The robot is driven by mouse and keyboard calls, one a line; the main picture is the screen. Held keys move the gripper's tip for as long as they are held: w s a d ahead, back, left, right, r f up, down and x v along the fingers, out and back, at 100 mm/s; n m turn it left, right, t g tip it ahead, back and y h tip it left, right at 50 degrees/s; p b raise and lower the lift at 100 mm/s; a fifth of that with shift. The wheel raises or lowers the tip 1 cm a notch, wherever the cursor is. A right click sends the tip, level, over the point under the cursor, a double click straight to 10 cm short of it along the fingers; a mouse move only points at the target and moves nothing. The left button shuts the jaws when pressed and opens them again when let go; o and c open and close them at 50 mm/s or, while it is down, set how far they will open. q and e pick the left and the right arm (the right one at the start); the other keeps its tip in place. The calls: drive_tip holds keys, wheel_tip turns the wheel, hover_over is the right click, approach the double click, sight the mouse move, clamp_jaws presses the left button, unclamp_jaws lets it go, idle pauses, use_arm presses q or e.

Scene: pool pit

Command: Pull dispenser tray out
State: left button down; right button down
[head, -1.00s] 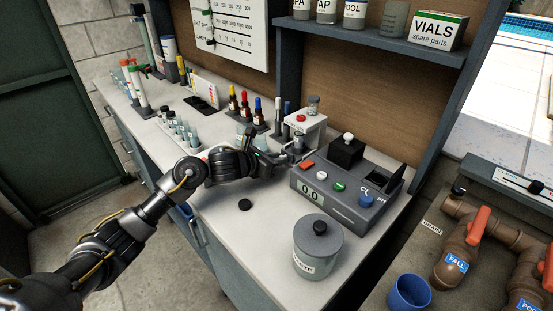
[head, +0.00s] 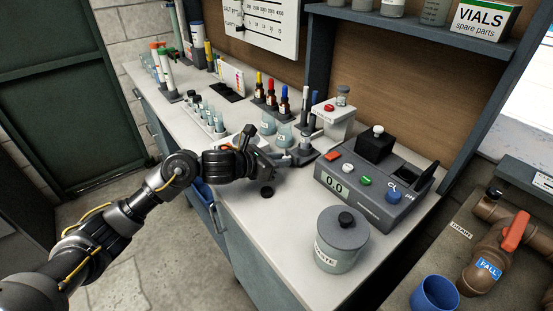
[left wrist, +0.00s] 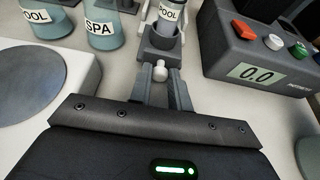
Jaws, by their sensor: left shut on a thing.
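The dispenser (head: 334,118) is a white box with a red button and a small jar on top, at the back of the bench. Its dark grey tray (left wrist: 158,45) extends out in front and carries an upright vial labelled POOL (left wrist: 168,16). The tray also shows in the head view (head: 303,155). My left gripper (left wrist: 160,88) is shut on the tray's small white knob (left wrist: 160,70), at the tray's near end. In the head view my left gripper (head: 280,161) is beside the tray, low over the bench. My right gripper is out of view.
The photometer (head: 365,188), reading 0.0, stands right of the tray. POOL and SPA beakers (left wrist: 103,25) and a white stirrer with a grey disc (left wrist: 38,82) stand left. A lidded grey jar (head: 340,240) and a black cap (head: 267,192) are nearer the bench's front edge.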

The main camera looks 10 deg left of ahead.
use_arm(q)
drive_tip(key=c, duration=1.3)
unclamp_jaws()
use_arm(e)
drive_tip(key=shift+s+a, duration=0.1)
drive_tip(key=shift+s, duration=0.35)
use_arm(q)
drive_tip(key=shift+s+a+r, duration=0.15)
drive_tip(key=shift+s+a, duration=0.2)
drive_tip(key=shift+a, duration=0.05)
drive_tip(key=b+v, duration=0.1)
drive_tip(key=v, duration=0.7)
drive_tip(key=shift+s+a+r, duration=0.15)
drive_tip(key=shift+s+a, duration=0.1)
drive_tip(key=shift+s, duration=0.05)
drive_tip(key=shift+s+a+r, duration=0.2)
drive_tip(key=shift+s+a, duration=0.1)
drive_tip(key=shift+s, duration=0.05)
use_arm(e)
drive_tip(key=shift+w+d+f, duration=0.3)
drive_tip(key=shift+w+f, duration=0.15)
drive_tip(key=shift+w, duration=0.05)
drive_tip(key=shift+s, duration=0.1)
